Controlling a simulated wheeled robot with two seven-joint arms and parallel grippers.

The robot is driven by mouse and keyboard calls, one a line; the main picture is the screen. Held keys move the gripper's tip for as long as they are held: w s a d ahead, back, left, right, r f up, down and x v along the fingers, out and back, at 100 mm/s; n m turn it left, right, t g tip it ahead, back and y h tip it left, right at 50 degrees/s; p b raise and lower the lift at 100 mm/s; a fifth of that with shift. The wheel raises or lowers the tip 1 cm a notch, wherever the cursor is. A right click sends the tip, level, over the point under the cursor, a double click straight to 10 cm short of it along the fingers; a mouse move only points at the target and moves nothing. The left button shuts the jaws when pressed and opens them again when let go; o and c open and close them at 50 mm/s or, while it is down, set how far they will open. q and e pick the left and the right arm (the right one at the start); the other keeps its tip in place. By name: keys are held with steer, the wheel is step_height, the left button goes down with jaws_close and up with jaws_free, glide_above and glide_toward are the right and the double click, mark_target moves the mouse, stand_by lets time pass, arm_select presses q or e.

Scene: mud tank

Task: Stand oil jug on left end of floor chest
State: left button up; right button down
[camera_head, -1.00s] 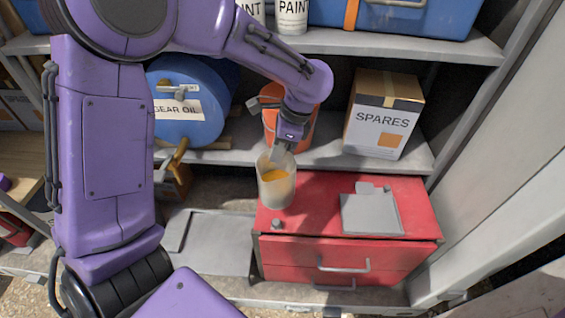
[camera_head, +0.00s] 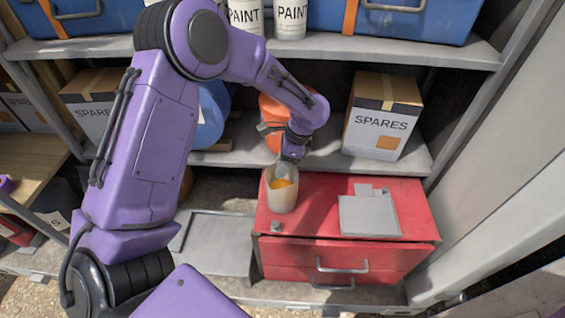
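The oil jug (camera_head: 283,198) is a pale translucent vessel with orange oil inside. It is upright at the left end of the red floor chest (camera_head: 318,215), on its top or just above it; I cannot tell which. My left gripper (camera_head: 284,161) comes down from above and behind, at the jug's far upper rim. It looks shut on the jug there, but its fingertips are partly hidden by the jug. My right gripper is not in view.
A grey flat plate (camera_head: 368,214) lies on the chest's right half, and a small grey knob (camera_head: 276,226) near its front left corner. Behind are an orange container (camera_head: 271,112) and a SPARES box (camera_head: 380,120) on the shelf. A grey panel (camera_head: 215,240) lies left of the chest.

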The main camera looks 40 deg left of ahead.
arm_select(q)
steer(key=b+v, duration=0.1)
steer(key=v, duration=0.6)
steer(key=shift+r+b, duration=0.25)
steer(key=shift+b, duration=0.05)
steer(key=shift+w, duration=0.15)
